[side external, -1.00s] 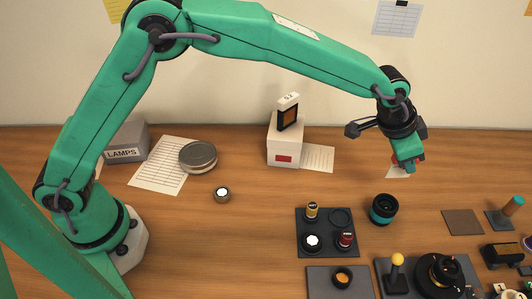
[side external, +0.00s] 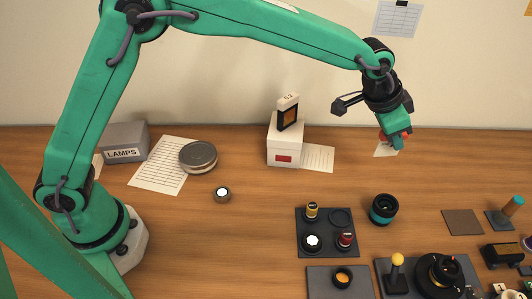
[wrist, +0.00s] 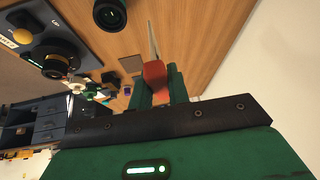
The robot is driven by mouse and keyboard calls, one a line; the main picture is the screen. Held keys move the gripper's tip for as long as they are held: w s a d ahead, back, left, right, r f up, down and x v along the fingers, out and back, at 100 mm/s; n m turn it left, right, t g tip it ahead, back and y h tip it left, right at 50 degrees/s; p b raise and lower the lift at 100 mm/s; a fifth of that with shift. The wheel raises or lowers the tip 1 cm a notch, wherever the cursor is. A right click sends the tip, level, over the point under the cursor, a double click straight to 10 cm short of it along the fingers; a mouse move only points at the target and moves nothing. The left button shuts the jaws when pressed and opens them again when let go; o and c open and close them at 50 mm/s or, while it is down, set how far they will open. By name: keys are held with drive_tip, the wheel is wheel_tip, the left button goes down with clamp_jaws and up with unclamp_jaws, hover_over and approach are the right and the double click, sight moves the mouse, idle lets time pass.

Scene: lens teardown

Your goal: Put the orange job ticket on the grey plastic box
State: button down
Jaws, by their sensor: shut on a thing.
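My gripper (side external: 393,138) is shut and raised above the right back of the table. A thin pale card (side external: 384,151) hangs below its tips, with orange-red at the fingertips. I take this to be the job ticket. In the wrist view an orange-red piece (wrist: 154,73) sits at the green fingers, with the thin card seen nearly edge-on beyond it; its face is hidden there. The grey plastic box (side external: 127,140), labelled LAMPS, stands at the back left against the wall, far to the left of my gripper. A pale sheet shows beside its lower left.
A white box (side external: 285,151) with a dark-and-orange device on top stands between my gripper and the grey box. A round tin (side external: 198,156) and a paper sheet (side external: 160,166) lie right of the grey box. A lens (side external: 383,209) and parts trays (side external: 326,245) occupy the front right.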

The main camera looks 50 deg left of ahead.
drive_tip(key=s+a+r+n+y, duration=0.15)
drive_tip(key=a+r, duration=0.25)
drive_tip(key=a, duration=0.7)
drive_tip(key=s+a+r+n, duration=0.3)
drive_tip(key=a+r, duration=0.2)
drive_tip(key=a, duration=0.5)
drive_tip(key=s+a+r+n+y, duration=0.15)
drive_tip(key=a+r, duration=0.25)
drive_tip(key=a, duration=0.7)
drive_tip(key=n+g+y, duration=0.2)
drive_tip(key=n+y, duration=0.3)
drive_tip(key=n, duration=0.8)
hover_over(125, 126)
wheel_tip(125, 126, down, 11)
drive_tip(key=shift+f, duration=0.2)
drive_tip(key=shift+f, duration=0.15)
drive_tip(key=shift+f, duration=3.85)
